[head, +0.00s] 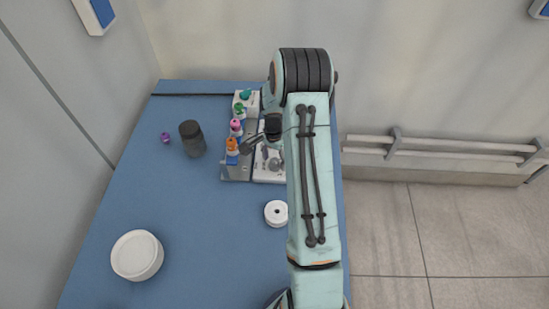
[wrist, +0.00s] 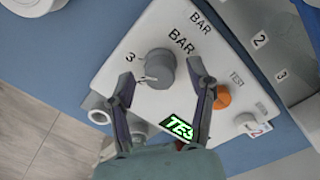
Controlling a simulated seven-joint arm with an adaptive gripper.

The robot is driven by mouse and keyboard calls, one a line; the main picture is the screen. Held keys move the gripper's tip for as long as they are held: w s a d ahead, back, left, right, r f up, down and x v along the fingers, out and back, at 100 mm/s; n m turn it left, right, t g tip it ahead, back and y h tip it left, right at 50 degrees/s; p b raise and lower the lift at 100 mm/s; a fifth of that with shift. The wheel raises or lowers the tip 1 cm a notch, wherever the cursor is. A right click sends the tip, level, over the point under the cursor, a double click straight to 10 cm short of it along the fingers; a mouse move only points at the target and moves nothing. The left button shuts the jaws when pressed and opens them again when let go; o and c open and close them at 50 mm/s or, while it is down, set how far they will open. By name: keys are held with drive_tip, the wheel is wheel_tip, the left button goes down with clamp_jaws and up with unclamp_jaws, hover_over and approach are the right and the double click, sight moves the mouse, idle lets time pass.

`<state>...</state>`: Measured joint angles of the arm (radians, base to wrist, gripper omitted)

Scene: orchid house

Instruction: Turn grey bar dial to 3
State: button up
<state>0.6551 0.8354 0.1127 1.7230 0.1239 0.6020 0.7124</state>
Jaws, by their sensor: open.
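The grey bar dial (wrist: 158,69) is a round knob on a white panel (wrist: 150,28), which has "BAR" printed beside it. A "3" is printed at the dial's left in the wrist view, and a pale pointer line on the dial's side lies near it; I cannot tell its exact setting. My gripper (wrist: 163,85) is open, with one finger on each side of the dial and clear gaps between. I cannot tell whether the fingertips are level with it. In the head view my arm partly hides the panel (head: 268,176), and my gripper (head: 259,139) is above it.
A dark jar (head: 192,138) and white round dish (head: 137,255) stand farther left.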

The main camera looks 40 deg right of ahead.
sight(274, 160)
clamp_jaws()
drive_tip(key=shift+n, duration=0.6)
unclamp_jaws()
wheel_tip(274, 160, up, 12)
drive_tip(key=shift+w, duration=0.15)
idle(0.3)
